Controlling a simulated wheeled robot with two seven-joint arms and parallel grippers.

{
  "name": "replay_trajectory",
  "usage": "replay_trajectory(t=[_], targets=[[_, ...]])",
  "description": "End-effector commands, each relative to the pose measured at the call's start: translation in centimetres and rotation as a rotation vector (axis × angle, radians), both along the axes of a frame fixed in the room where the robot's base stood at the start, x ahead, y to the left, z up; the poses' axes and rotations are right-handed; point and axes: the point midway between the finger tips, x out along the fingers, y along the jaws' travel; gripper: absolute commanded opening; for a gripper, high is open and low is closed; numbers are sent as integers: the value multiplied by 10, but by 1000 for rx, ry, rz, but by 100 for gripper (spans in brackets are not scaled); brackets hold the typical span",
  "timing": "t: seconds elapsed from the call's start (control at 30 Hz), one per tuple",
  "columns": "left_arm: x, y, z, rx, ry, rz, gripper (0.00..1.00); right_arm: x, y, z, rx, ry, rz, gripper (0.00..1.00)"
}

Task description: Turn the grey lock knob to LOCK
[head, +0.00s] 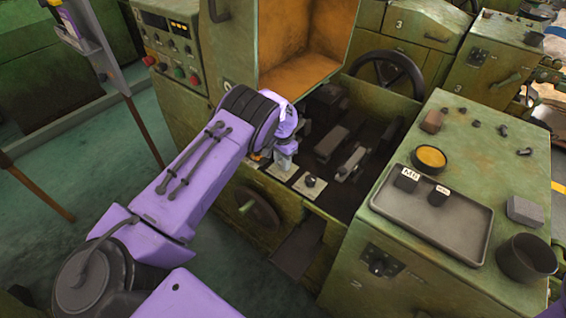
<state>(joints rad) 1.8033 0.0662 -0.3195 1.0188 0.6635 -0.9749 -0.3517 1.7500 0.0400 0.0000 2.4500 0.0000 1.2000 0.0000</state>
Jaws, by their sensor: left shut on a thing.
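My left gripper (284,159) reaches down to a small pale plate (280,173) on the front ledge of the green machine. Its jaws are shut on the grey lock knob at that plate. The fingers and wrist hide most of the knob, so its pointing direction and any LOCK marking cannot be read. A second pale plate with a dark knob (311,182) sits just to the right, apart from the gripper. My right gripper is not in view.
An orange-lined open cover (300,45) stands behind the wrist. Dark machine parts (352,160) lie close on the right. A handwheel (257,208) is below the ledge. A grey tray (440,225) with labelled dark pieces rests on the right cabinet.

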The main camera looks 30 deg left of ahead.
Motion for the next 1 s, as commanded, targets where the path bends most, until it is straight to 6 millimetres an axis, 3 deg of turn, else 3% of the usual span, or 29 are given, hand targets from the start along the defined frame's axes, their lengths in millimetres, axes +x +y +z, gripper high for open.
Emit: replay_trajectory(t=[0.4, 1.0], targets=[[-1, 0, -2, -1, 2, 376, 2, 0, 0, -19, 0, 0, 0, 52], [-1, 0, -1, 1, 4, 945, 2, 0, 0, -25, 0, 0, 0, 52]])
